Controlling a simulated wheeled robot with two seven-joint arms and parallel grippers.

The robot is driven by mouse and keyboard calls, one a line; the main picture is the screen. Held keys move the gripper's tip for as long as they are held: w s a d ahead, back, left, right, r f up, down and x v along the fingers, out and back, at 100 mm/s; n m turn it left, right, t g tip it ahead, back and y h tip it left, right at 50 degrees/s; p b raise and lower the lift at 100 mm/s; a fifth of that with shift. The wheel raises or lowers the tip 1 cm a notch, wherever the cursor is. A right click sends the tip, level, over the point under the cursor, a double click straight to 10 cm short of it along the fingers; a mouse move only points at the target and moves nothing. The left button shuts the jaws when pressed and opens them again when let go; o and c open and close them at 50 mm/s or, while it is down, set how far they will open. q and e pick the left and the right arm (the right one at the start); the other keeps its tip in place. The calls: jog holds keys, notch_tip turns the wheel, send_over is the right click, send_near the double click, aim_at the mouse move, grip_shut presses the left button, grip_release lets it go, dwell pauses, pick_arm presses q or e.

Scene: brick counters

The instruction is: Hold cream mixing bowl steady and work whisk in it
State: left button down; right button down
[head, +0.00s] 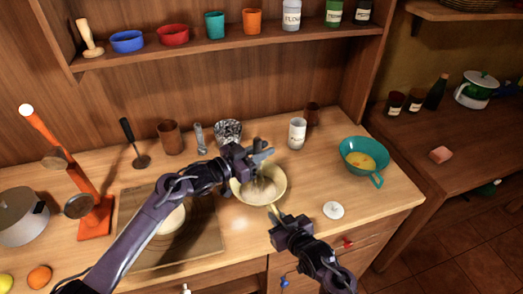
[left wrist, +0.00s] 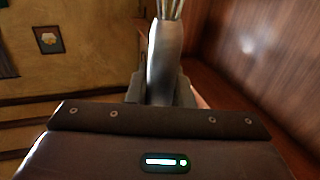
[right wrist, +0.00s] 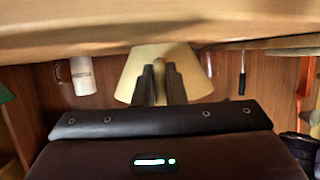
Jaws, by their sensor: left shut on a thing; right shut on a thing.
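The cream mixing bowl (head: 240,198) stands on the wooden counter, right of the board; it also shows in the right wrist view (right wrist: 127,75). My right gripper (head: 274,213) is shut on the near rim of the bowl. It also shows in the right wrist view (right wrist: 160,85), with its fingers against the bowl wall. My left gripper (head: 262,152) is above the bowl, shut on the whisk. The whisk's grey metal handle (left wrist: 165,58) shows between the fingers in the left wrist view, with the wires beyond. In the head view the whisk is mostly hidden, its wires faint inside the bowl.
A teal bowl (head: 377,173) with yellow contents is at the right. A white round lid (head: 333,210) lies right of my right gripper. A wooden board (head: 205,250) lies left, partly under my left arm.

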pick_arm(q)
notch_tip(320, 180, up, 9)
jog(key=shift+r, duration=0.15)
dwell(0.6)
pick_arm(e)
jog(key=c, duration=1.4)
grip_release()
jog(key=v, duration=1.2)
